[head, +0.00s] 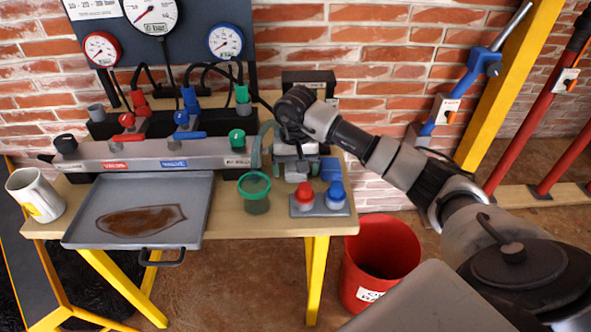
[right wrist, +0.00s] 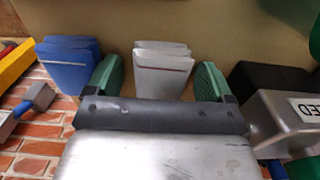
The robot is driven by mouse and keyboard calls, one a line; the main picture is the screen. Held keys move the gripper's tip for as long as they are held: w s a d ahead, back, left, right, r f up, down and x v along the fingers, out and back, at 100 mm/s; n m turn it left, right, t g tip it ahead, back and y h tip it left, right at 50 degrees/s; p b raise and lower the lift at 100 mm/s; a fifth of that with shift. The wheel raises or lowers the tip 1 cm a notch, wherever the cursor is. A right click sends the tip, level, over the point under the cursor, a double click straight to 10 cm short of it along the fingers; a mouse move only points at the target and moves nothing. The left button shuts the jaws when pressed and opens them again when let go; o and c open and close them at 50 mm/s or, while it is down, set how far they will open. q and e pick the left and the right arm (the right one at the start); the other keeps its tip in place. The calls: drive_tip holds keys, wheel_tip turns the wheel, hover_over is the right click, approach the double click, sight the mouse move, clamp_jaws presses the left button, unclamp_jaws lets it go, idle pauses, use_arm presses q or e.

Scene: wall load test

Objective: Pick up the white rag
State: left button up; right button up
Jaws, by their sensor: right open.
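The white rag (right wrist: 163,66), a folded cloth, lies on the table between the two green fingers of my right gripper (right wrist: 158,78) in the right wrist view. The fingers are open, with a gap on each side of the rag. In the head view my right gripper (head: 288,142) points down over the back right of the table and hides part of the white rag (head: 296,170). The folded blue rag (right wrist: 68,62) lies beside it, and also shows in the head view (head: 330,169). My left gripper is not in view.
A panel with red and blue buttons (head: 320,207) and a green-rimmed cup (head: 255,196) stand in front of the rags. The valve manifold (head: 190,154) is to the left, behind a grey tray (head: 85,225). A mug (head: 36,192) stands far left. A red bucket (head: 383,262) is on the floor.

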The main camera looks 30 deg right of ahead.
drive_tip(key=c, duration=1)
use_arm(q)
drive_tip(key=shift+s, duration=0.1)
use_arm(e)
drive_tip(key=shift+r, duration=0.1)
drive_tip(key=shift+r, duration=0.45)
drive_tip(key=r, duration=0.3)
drive_tip(key=shift+s+d+r, duration=0.3)
drive_tip(key=shift+r, duration=0.05)
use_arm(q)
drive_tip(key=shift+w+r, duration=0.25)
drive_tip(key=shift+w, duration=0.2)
use_arm(e)
drive_tip(key=s+d+r, duration=0.6)
drive_tip(key=s, duration=0.3)
drive_tip(key=shift+r, duration=0.15)
